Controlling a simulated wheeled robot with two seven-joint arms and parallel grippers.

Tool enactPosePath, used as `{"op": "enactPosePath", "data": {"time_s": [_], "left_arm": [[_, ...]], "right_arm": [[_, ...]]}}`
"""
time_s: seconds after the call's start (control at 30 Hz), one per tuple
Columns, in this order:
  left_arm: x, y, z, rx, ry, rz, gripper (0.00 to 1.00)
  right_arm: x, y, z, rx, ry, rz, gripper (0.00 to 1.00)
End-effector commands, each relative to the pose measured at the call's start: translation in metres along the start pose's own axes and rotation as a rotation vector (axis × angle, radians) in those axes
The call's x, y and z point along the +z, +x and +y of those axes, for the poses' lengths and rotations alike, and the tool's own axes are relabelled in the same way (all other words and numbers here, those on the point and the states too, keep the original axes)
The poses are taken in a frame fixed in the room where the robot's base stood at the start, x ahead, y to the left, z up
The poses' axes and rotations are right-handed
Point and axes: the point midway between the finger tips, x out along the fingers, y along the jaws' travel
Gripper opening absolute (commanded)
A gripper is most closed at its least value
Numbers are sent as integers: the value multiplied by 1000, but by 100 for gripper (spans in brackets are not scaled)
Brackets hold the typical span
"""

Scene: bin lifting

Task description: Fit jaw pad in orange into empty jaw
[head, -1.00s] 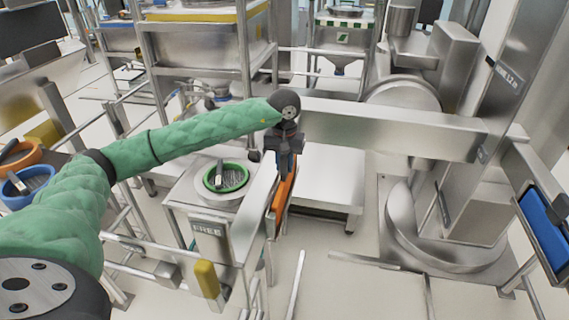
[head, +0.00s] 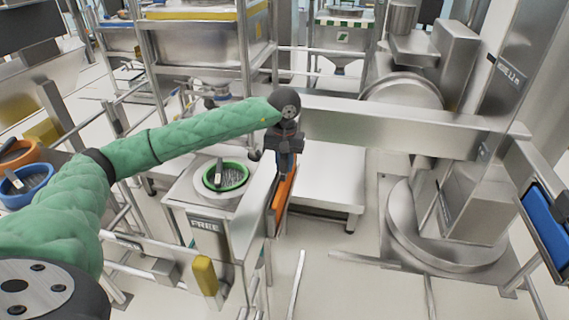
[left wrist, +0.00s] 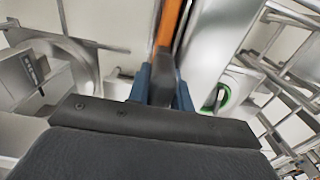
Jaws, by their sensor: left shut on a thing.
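My left gripper (head: 287,160) is in the middle of the head view, at the end of the green-sleeved arm, pointing down. It is shut on the orange jaw pad (head: 281,200), a thin upright slab. The pad stands beside a flat steel jaw plate (head: 258,193); I cannot tell whether they touch. In the left wrist view the orange pad (left wrist: 169,24) runs away between the blue fingers, beside a pale steel face (left wrist: 208,45). A blue pad (head: 546,222) sits in another jaw at the right edge. My right gripper is not in view.
A steel stand marked FREE (head: 206,227) carries a green-rimmed bowl (head: 226,177) left of the gripper. A long steel beam (head: 390,128) crosses behind it. Orange and blue bowls (head: 25,180) stand at far left. A yellow block (head: 205,275) sits on the front rail.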

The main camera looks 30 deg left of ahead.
Motion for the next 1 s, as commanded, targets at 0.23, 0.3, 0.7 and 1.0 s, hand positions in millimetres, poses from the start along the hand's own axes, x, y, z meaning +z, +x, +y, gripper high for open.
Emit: {"op": "enactPosePath", "data": {"time_s": [0.23,0.3,0.7,1.0], "left_arm": [[0,-1,0,0,0,1,0],[0,-1,0,1,0,1,0],[0,2,0,0,0,1,0],[0,2,0,0,0,0,30]], "right_arm": [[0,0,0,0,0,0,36],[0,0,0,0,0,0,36],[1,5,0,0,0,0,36],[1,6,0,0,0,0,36]]}}
